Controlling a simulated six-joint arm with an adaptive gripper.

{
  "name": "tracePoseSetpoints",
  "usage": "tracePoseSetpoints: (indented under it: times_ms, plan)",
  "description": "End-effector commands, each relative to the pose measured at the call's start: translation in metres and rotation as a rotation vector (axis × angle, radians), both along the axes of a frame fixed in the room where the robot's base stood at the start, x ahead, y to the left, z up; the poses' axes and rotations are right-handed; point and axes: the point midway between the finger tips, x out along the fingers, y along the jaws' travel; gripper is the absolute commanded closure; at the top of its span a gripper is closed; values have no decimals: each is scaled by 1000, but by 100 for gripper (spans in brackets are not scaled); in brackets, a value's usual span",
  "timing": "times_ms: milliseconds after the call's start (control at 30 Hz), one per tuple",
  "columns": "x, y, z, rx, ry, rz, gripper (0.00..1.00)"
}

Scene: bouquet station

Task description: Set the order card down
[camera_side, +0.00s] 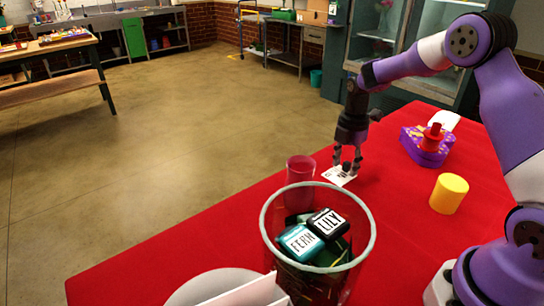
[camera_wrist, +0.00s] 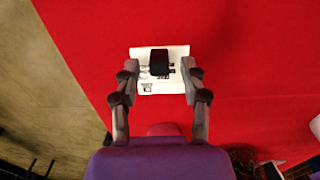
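The order card (camera_side: 339,178) is a small white card with dark print. It appears to lie flat on the red table near its far edge. In the wrist view the card (camera_wrist: 174,88) has a black block (camera_wrist: 159,62) standing on its middle. My gripper (camera_side: 347,165) points down just above the card. In the wrist view my gripper (camera_wrist: 160,66) is open, with a finger on each side of the black block and a gap visible on both sides. Whether the fingertips touch the card's edges I cannot tell.
A pink cup (camera_side: 299,166) stands left of the card. A clear bin (camera_side: 367,254) with FERN and LILY blocks stands in front. A yellow cylinder (camera_side: 449,194) and a purple stand with a red top (camera_side: 427,146) are to the right. The red table (camera_side: 230,235) has bare room at left.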

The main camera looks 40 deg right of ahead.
Motion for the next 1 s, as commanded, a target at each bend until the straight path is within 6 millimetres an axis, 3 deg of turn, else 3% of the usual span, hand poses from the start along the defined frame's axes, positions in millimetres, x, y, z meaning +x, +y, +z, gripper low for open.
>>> tracePoseSetpoints:
  times_ms: [200,333,700,1000]
  plan:
    - [0,0,1,0,-1,0,50]
    - [1,0,13,-1,-3,0,50]
    - [1,0,94,-2,-5,0,50]
    - [-4,7,132,-6,-22,-60,50]
